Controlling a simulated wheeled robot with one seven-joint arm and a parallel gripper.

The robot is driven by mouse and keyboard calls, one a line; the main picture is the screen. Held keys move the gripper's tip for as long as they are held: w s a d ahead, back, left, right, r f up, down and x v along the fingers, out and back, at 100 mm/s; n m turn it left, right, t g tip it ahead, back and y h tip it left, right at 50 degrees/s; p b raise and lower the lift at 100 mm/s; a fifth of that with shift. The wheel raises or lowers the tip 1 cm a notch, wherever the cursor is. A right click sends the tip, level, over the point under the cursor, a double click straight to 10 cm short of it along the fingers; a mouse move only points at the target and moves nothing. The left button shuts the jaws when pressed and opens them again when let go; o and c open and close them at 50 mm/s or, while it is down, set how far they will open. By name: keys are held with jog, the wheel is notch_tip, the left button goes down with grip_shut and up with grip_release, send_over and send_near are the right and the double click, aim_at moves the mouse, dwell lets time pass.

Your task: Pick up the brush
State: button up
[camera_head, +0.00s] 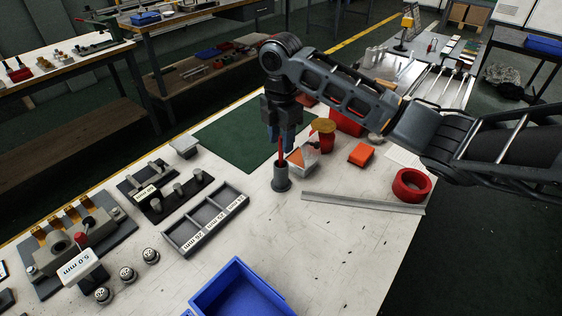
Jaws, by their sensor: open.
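A thin red upright handle (281,151), which looks like the brush, stands in a grey cylindrical cup (282,179) on the white worktop. Its lower end is hidden inside the cup. My gripper (282,141) points down directly above the cup, with its blue-grey fingers around or just in front of the top of the handle. The gripper is open. I cannot tell whether a finger touches the handle.
A white and orange block (302,161), a red container with a tan top (324,136), an orange box (361,155) and a red tape roll (411,185) stand right of the cup. A metal strip (362,203) lies in front. A grey divided tray (205,222) lies left; a blue bin (240,287) is nearer.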

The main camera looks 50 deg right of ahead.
aim_at(281, 166)
jog(key=shift+d+f, duration=0.1)
jog(key=shift+f, duration=1.8)
jog(key=shift+c, duration=0.3)
grip_shut()
